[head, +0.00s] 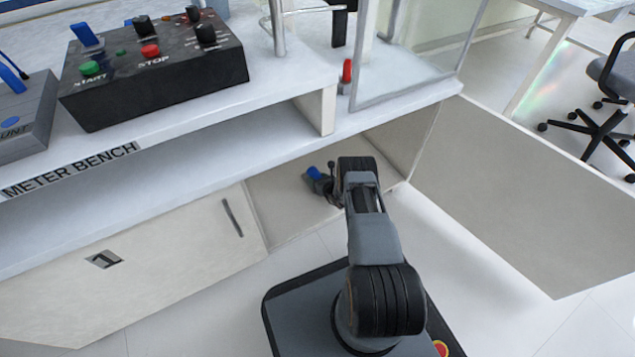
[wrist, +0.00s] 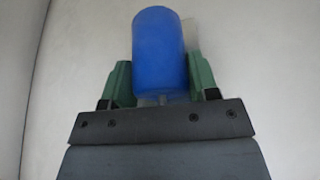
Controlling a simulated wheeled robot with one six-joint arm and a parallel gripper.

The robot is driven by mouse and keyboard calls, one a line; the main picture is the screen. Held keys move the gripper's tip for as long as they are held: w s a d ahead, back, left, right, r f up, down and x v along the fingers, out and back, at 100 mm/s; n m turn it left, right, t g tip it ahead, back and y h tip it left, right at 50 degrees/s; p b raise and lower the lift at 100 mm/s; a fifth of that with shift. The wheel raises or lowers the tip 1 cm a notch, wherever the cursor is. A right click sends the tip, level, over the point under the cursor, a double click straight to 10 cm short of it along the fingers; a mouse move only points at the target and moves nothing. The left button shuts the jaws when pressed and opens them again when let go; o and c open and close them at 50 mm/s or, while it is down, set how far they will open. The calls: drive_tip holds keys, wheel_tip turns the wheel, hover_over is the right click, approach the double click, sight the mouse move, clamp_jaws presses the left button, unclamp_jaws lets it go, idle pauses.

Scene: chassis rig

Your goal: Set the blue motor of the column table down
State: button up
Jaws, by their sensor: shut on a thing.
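The blue motor (wrist: 158,50) is a blue cylinder between the two green fingers of my gripper (wrist: 160,82) in the wrist view. My gripper is shut on it. In the head view the blue motor (head: 314,173) shows small at the end of my arm, inside the open cabinet under the bench. My gripper (head: 322,183) is partly hidden by my arm there. Whether the motor touches a cabinet surface cannot be told. No column table can be made out in either view.
The meter bench (head: 250,125) overhangs the cabinet. A closed door marked 1 (head: 150,265) is at left, and an open door (head: 520,195) swings out at right. A black control box (head: 150,65) and a red-topped item (head: 347,75) stand on the bench. An office chair (head: 610,85) is far right.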

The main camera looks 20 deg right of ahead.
idle(0.3)
drive_tip(key=o, duration=1.2)
drive_tip(key=shift+o, duration=0.2)
drive_tip(key=shift+r, duration=0.15)
drive_tip(key=p+v, duration=0.5)
drive_tip(key=v, duration=0.5)
drive_tip(key=shift+s+d+r+p, duration=0.1)
drive_tip(key=shift+s+r+p, duration=0.2)
drive_tip(key=shift+s, duration=0.05)
drive_tip(key=shift+s+d+r, duration=0.1)
drive_tip(key=shift+s+r, duration=0.05)
drive_tip(key=shift+s, duration=0.45)
